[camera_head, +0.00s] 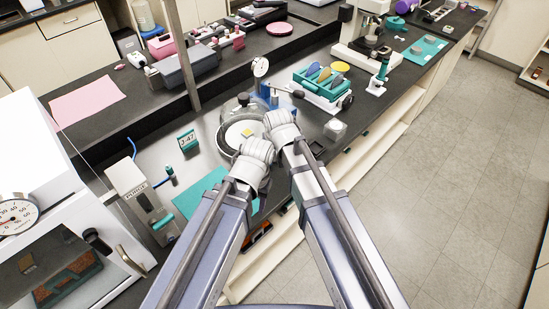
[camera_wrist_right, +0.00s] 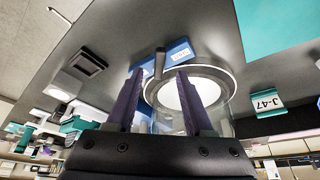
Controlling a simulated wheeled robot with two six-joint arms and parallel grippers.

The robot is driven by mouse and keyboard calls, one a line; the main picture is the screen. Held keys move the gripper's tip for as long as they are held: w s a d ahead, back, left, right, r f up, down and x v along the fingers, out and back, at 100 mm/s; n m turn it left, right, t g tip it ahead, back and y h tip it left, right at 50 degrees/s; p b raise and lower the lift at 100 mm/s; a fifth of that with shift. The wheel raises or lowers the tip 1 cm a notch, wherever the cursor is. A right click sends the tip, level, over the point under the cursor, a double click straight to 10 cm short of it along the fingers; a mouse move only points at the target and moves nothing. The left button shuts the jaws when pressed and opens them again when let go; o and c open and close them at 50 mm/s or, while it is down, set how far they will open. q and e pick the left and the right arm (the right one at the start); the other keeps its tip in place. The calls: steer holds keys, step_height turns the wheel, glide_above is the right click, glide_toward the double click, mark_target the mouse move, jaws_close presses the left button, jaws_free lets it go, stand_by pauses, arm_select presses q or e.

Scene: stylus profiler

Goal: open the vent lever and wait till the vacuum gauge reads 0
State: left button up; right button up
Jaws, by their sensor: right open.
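A blue block with a white label (camera_wrist_right: 178,56) sits on the grey bench plate in the right wrist view, with a dark lever (camera_wrist_right: 160,62) on it. My right gripper (camera_wrist_right: 160,85) is open and empty. Its two purple fingers stand on either side of the lever's line of sight; contact cannot be told. A small white-faced dial (camera_head: 261,67) stands on the blue fixture (camera_head: 265,92) in the head view; its reading is too small to tell. A round glass-walled chamber (camera_wrist_right: 211,98) is beside the fingers. My left wrist (camera_head: 255,160) shows, but its fingers are hidden.
A larger dial (camera_head: 15,215) is on the white cabinet at left. A J-47 sign (camera_head: 187,140) stands left of the chamber. A teal rack with coloured discs (camera_head: 322,84) stands to the right. Bare bench plate lies between the sign and the back ledge.

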mark_target(274, 159)
arm_select(q)
step_height(274, 159, down, 6)
steer(key=b, duration=0.5)
steer(key=shift+f, duration=0.1)
arm_select(e)
steer(key=x, duration=0.6)
steer(key=shift+w+f, duration=0.1)
steer(key=shift+f, duration=0.15)
jaws_close()
